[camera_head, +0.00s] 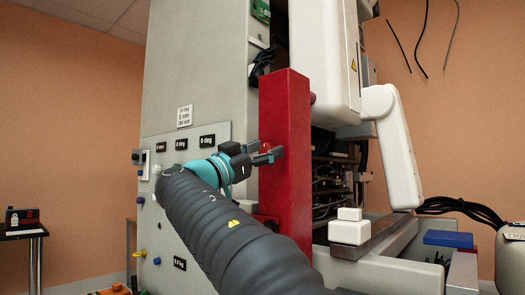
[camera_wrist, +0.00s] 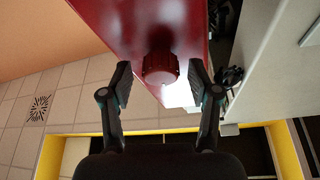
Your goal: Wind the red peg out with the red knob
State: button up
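The red knob (camera_wrist: 160,68) is a dark red, ribbed cylinder on the face of a tall red post (camera_head: 286,110). The post also fills the top of the wrist view (camera_wrist: 130,20). My gripper (camera_wrist: 160,82) is open, with one finger on each side of the knob and a gap on both sides. In the head view my gripper (camera_head: 265,155) is at the post's left face, and its fingers mostly hide the knob. A small dark red rounded part (camera_head: 312,98) shows at the post's right edge. I cannot tell whether it is the red peg.
A grey cabinet panel (camera_head: 195,80) with labels and small knobs stands left of the post. White gantry housings (camera_head: 330,50) and a white jointed cover (camera_head: 392,150) are at the right. Cables hang behind the post. A yellow-edged floor area (camera_wrist: 180,127) lies below my gripper.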

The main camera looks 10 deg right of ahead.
jog(key=shift+a, duration=0.1)
jog(key=c, duration=1.1)
